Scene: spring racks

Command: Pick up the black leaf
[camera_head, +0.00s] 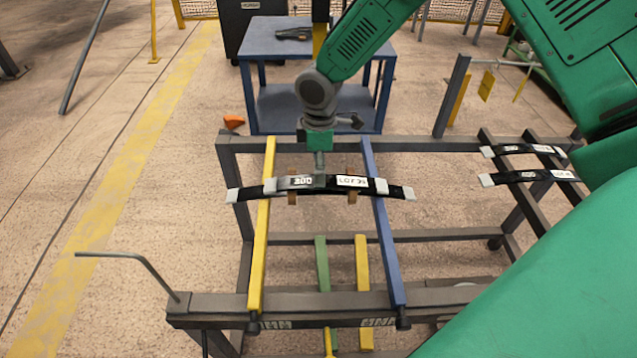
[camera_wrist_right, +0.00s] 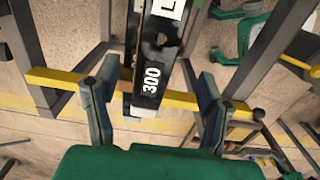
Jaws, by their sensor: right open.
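The black leaf (camera_head: 335,186) is a long, slightly arched strip with white labels, one reading 300, and grey clips. In the head view it lies across the yellow bar (camera_head: 261,225) and blue bar (camera_head: 381,225) of a rack. My right gripper (camera_head: 319,165) is above the leaf's middle, at the end of the green arm; its fingers are hard to make out there. In the right wrist view the open fingers (camera_wrist_right: 158,80) stand either side of the leaf (camera_wrist_right: 150,85), with visible gaps. Whether the tips reach down to its level is unclear. My left gripper is not in view.
More black leaves (camera_head: 530,175) lie on dark bars at the right. A blue table (camera_head: 275,45) stands behind the rack. A bent grey rod (camera_head: 135,257) sticks out at the rack's front left. Floor at the left is open.

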